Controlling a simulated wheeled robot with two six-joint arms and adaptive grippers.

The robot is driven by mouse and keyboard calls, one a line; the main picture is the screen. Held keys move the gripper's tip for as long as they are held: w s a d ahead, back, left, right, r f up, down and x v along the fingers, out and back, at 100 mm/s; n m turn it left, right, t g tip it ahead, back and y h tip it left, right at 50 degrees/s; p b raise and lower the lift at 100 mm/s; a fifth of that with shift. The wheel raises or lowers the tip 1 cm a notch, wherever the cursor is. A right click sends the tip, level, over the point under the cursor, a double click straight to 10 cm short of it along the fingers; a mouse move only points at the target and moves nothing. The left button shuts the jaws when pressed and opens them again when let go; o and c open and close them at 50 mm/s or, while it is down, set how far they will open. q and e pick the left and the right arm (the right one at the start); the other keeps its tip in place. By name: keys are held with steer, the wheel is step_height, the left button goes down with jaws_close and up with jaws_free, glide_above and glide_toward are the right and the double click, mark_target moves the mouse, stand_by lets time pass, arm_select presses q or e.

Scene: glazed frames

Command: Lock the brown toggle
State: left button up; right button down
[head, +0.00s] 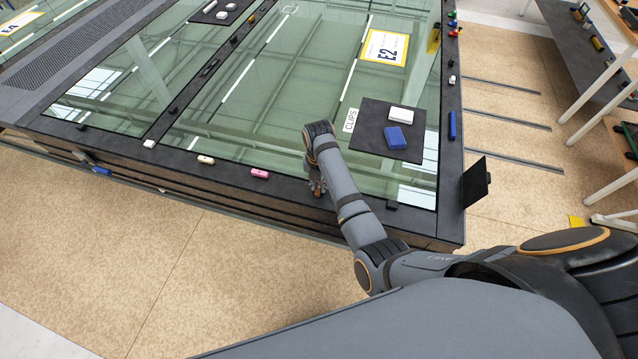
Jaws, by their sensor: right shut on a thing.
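My right gripper (317,188) points down at the front edge of the dark glazed frame (285,190). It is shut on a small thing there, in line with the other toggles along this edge. The fingers and wrist hide most of that thing, which I take to be the brown toggle; its angle cannot be told. To its left on the same edge lie a pink toggle (260,174) and a cream toggle (206,160). My left gripper is out of view.
A dark mat (370,136) on the glass bears a blue block (396,138) and a white block (401,115), beside a CLIPS label (351,120). A blue bar (452,125) lies on the right rail. A dark plate (476,183) stands at the right corner. The floor in front is clear.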

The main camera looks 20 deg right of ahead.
mark_target(319, 187)
steer(key=c, duration=1.3)
jaws_free()
steer(key=shift+r, duration=0.15)
step_height(319, 187, up, 12)
steer(key=shift+f, duration=0.2)
